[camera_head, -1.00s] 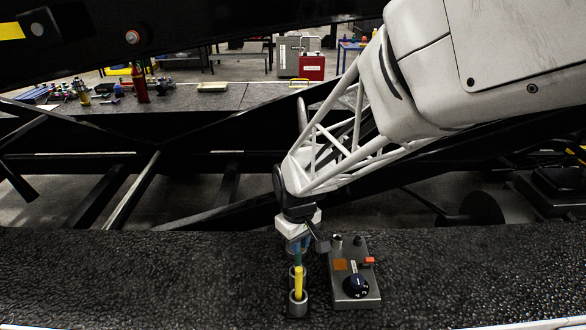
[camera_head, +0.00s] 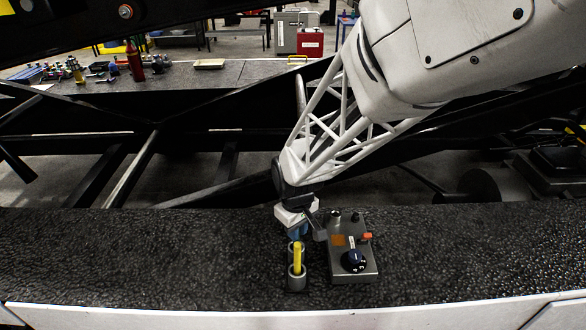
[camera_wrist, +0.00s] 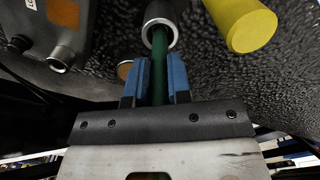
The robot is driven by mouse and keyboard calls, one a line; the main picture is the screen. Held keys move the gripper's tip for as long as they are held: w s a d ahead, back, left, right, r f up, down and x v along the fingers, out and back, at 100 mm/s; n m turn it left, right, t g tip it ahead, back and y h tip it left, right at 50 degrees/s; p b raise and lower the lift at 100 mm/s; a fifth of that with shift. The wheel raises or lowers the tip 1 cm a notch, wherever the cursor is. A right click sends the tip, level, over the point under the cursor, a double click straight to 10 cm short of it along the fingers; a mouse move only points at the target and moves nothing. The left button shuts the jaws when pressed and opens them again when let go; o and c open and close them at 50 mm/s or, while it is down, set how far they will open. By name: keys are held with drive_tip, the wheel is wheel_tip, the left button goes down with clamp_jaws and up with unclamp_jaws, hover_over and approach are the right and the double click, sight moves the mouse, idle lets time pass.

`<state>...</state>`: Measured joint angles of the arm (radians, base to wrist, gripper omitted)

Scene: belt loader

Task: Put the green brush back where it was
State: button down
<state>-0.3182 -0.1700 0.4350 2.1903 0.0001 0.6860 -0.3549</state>
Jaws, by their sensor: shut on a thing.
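My gripper (camera_wrist: 155,82) has blue fingers shut on the green brush (camera_wrist: 159,68). The brush's far end reaches into the mouth of a grey metal tube (camera_wrist: 147,12) in the wrist view; how deep it sits cannot be told. In the head view my gripper (camera_head: 299,232) is low over the rear of a pair of grey holders, and the green brush is hidden there. A yellow handle (camera_head: 298,256) stands upright in the front grey holder (camera_head: 297,279). Its yellow end also shows in the wrist view (camera_wrist: 243,20), to the right of the tube.
A grey control box (camera_head: 358,243) with a dark knob and an orange button stands close to the right of the holders. All stand on the black textured belt (camera_head: 140,260), which is clear to the left. Behind are dark frame beams and a cluttered workbench (camera_head: 215,75).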

drive_tip(key=shift+f, duration=0.1)
drive_tip(key=c, duration=1.1)
unclamp_jaws()
drive_tip(key=shift+o, duration=0.2)
wheel_tip(320, 180, up, 12)
drive_tip(key=shift+r, duration=0.15)
drive_tip(key=s+d+r+m+t, duration=0.1)
drive_tip(key=s+d+r+m, duration=0.3)
drive_tip(key=s+d, duration=0.4)
drive_tip(key=s+d+r+m+t, duration=0.1)
drive_tip(key=s+d+r+m, duration=0.2)
drive_tip(key=s+d, duration=0.5)
drive_tip(key=s+m, duration=0.1)
drive_tip(key=s, duration=0.2)
drive_tip(key=shift+d+r+t, duration=0.2)
drive_tip(key=shift+r+t, duration=0.1)
drive_tip(key=shift+r, duration=0.05)
